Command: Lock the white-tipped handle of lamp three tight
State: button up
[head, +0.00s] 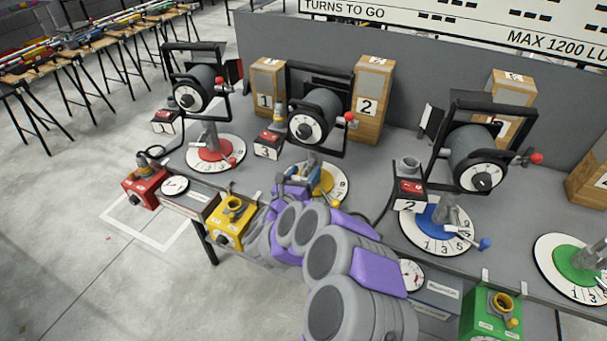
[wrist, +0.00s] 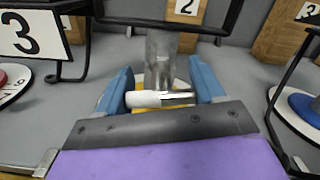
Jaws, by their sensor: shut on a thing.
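Lamp three (head: 312,118) is the black-and-grey lamp in the middle of the head view, beside a box marked 3 (head: 267,147). Its post rises from a yellow-centred numbered disc (head: 340,183); the post (wrist: 160,60) also shows in the wrist view. The white-tipped handle (wrist: 145,99) lies crosswise at the foot of the post, white end to the left. My gripper (head: 303,181), with blue fingers, is at the post's foot. In the wrist view my gripper (wrist: 162,92) has a finger at each end of the handle and is shut on it. The handle is hidden in the head view.
A lamp on a red disc (head: 215,150) stands left and one on a blue disc (head: 437,225) right. Wooden boxes (head: 372,90) stand behind. Red (head: 143,187), yellow (head: 230,222) and green (head: 490,312) units line the front edge. Open floor lies left.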

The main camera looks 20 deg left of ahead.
jog(key=shift+f+m, duration=0.1)
jog(key=shift+m, duration=0.5)
jog(key=o, duration=1)
jog(key=shift+a, duration=0.25)
jog(key=shift+c, duration=0.2)
jog(key=shift+d, duration=0.1)
jog(key=shift+s, duration=0.35)
jog(key=s+a, duration=0.1)
jog(key=s, duration=1.5)
jog(key=shift+s+a, duration=0.25)
jog(key=shift+a, duration=0.05)
